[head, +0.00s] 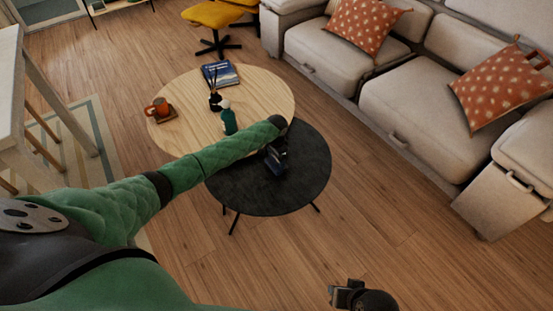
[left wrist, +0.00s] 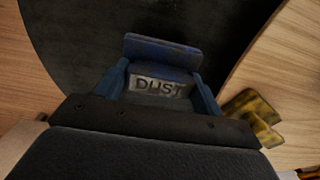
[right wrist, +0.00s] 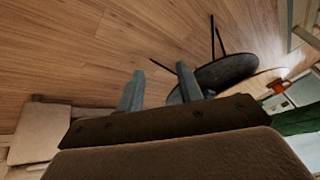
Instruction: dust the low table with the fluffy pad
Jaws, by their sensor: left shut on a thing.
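The low table has a black round top (head: 240,195) and, partly behind it, a higher-looking pale wooden round top (head: 265,90). My left gripper (head: 279,156) is over the black top. It is shut on a blue pad (head: 276,168), which in the left wrist view (left wrist: 162,50) shows a pale "DUST" label between the fingers. I cannot tell whether the pad touches the top. My right gripper (right wrist: 160,88) is open and empty, away from the table over the floor; part of it shows at the bottom of the head view (head: 347,295).
The wooden top holds an orange mug (head: 158,107), a blue book (head: 220,74), a dark reed bottle (head: 215,100) and a green bottle (head: 229,122). A beige sofa (head: 410,95) stands right. A yellowish patterned thing (left wrist: 254,112) shows in the left wrist view. Floor in front is clear.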

